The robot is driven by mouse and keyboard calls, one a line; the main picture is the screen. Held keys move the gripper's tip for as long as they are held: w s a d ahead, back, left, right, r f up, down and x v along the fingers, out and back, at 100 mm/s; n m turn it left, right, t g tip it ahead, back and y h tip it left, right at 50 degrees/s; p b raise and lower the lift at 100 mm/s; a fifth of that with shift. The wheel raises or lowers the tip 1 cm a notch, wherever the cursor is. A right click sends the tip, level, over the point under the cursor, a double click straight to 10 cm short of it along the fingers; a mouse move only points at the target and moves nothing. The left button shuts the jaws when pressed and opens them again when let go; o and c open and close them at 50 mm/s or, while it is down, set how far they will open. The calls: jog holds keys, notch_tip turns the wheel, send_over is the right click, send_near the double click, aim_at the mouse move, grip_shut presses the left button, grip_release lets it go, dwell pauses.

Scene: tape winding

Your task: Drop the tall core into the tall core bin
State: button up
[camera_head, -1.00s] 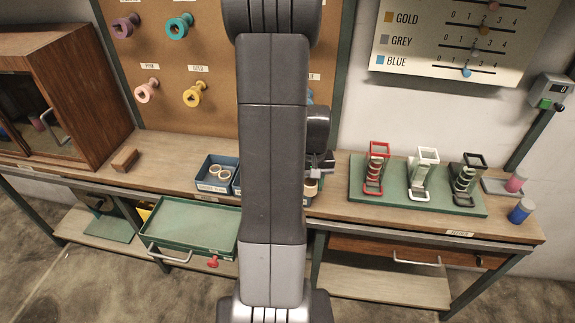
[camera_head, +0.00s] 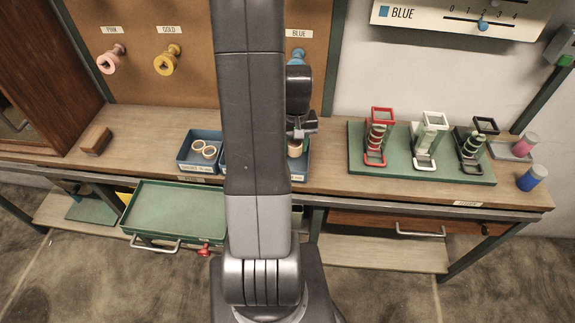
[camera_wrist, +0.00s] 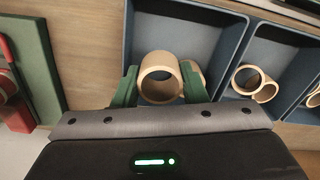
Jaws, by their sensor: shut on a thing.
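In the wrist view, my gripper (camera_wrist: 160,88) has its green fingers shut on a tan hollow core (camera_wrist: 160,70). In the head view, my arm covers most of this bin (camera_head: 305,165), and a bit of tan core (camera_head: 295,149) shows below my gripper (camera_head: 302,128). I cannot read the bin's label.
A neighbouring blue bin (camera_head: 184,158) holds two tan rings (camera_head: 203,148). A green board (camera_head: 357,160) with red, white and black stands is to the right. A green tray (camera_head: 175,210) sits lower in front. A wooden block (camera_head: 96,140) lies left.

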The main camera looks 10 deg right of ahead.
jog(key=shift+f, duration=0.45)
jog(key=o, duration=1)
jog(key=shift+a+r, duration=0.1)
jog(key=shift+w+r, duration=0.15)
jog(key=shift+r, duration=0.3)
notch_tip(320, 180, up, 13)
